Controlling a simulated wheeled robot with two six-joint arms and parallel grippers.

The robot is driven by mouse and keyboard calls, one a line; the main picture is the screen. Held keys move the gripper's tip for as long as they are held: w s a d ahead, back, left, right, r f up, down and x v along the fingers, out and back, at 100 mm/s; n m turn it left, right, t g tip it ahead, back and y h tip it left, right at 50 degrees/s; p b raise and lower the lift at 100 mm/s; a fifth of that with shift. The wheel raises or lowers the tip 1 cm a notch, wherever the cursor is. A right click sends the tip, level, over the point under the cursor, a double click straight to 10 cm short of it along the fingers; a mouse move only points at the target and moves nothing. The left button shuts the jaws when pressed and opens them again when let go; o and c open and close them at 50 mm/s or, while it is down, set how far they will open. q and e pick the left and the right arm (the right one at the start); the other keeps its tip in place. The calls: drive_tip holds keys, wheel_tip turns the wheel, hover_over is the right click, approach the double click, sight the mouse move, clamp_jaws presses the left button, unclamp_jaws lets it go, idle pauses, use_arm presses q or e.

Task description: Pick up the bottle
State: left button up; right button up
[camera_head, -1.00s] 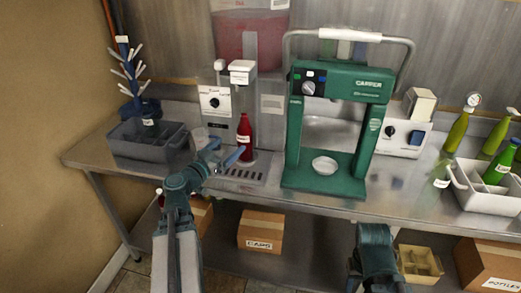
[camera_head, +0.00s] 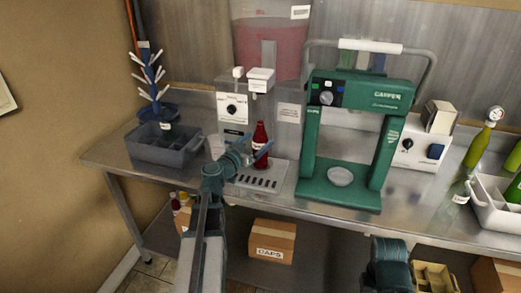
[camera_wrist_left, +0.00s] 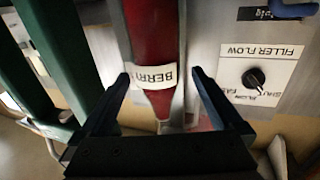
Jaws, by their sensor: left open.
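A red bottle (camera_head: 261,143) stands upright on the filler's slotted drip tray (camera_head: 252,183). In the left wrist view the bottle (camera_wrist_left: 155,35) fills the top middle and bears a white label reading BERRY. My left gripper (camera_head: 253,147) is at the bottle, coming from the front left. Its two fingers are open, one on each side of the bottle in the wrist view, with gaps visible, so they are not closed on it. Part of my right arm shows at the bottom right of the head view; its gripper is out of view.
The green capper (camera_head: 340,188) stands close to the right of the bottle. The white filler (camera_head: 232,103) with its knob is behind it. A grey bin (camera_head: 165,150) and blue bottle tree (camera_head: 150,75) stand at the left. A white crate (camera_head: 490,212) with green bottles is far right.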

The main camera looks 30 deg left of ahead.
use_arm(q)
drive_tip(key=w, duration=0.5)
drive_tip(key=shift+w+d+f, duration=0.15)
drive_tip(key=shift+d+f, duration=0.05)
clamp_jaws()
idle(0.3)
